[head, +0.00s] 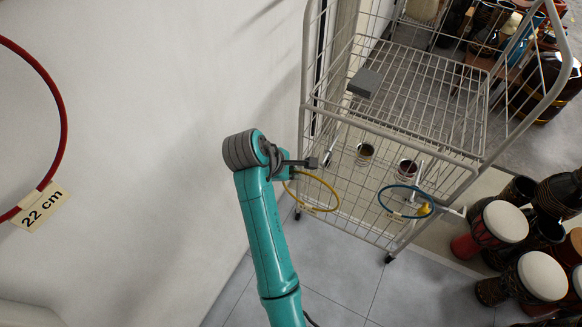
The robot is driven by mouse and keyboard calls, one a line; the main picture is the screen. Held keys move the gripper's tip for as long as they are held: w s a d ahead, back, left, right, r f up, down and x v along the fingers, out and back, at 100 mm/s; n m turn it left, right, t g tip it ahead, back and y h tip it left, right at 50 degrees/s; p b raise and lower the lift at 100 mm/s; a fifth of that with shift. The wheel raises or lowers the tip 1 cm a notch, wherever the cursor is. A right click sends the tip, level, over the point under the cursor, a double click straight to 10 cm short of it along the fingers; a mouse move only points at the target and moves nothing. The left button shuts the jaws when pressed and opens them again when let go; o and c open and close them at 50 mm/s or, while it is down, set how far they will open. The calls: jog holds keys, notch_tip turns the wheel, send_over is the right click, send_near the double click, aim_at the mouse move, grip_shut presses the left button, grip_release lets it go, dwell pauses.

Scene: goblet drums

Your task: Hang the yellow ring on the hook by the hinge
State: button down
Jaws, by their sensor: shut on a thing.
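The yellow ring (334,191) hangs tilted at my gripper (294,173), in front of the lower left part of the wire cage trolley (400,125). My gripper is shut on the ring's upper left rim; the fingertips are small and partly hidden by my wrist. A small pale prong (327,159) on the cage front shows just right of my gripper; I cannot tell whether it is the hook by the hinge. The hinge itself cannot be made out. The ring appears apart from the prong.
A blue ring (381,201) hangs at the cage's lower right, near pale prongs (417,175). A red ring (65,125) with a "22 cm" tag (42,207) is at far left by the white wall. Goblet drums (505,222) crowd the right. Tiled floor is clear below the cage.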

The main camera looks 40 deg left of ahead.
jog(key=w+a+f, duration=0.2)
jog(key=w, duration=0.7)
jog(key=shift+w+a, duration=0.15)
dwell(1.1)
jog(key=shift+f, duration=0.15)
dwell(0.5)
jog(key=c, duration=1.2)
grip_release()
jog(key=shift+c, duration=0.2)
jog(key=v, duration=1.2)
